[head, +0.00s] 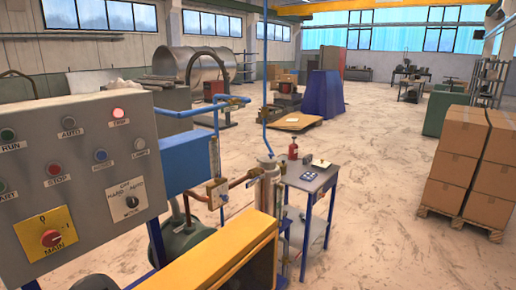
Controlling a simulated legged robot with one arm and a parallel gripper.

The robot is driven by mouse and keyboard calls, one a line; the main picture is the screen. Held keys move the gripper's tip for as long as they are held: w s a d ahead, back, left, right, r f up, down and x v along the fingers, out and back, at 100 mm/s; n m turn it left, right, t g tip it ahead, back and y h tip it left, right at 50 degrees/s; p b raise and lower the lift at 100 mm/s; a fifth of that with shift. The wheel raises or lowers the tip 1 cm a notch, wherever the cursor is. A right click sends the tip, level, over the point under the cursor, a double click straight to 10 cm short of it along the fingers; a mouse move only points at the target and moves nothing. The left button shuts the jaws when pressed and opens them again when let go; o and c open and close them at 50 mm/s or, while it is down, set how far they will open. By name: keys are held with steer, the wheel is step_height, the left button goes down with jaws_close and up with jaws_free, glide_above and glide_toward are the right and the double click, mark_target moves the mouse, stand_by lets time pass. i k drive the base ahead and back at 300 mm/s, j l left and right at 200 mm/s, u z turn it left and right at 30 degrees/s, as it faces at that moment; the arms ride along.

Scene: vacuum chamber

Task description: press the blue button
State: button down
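The blue button (100,156) is a small round button on the grey control panel (90,215) at the left of the head view. A label that seems to read RESET is below it. It sits right of the red STOP button (54,169) and below the lit red TRIP lamp (118,113). A grey-white button or lamp (139,144) is to its right, and a black selector knob (131,202) is below it. Nothing covers the blue button.
A yellow plate with a red MAIN switch (50,238) is low on the panel. Blue and copper pipes (216,191) and a small table (311,184) stand right of the panel. Stacked cartons (463,150) are at the right. The floor between is open.

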mark_target(102, 156)
steer(key=u, duration=1.55)
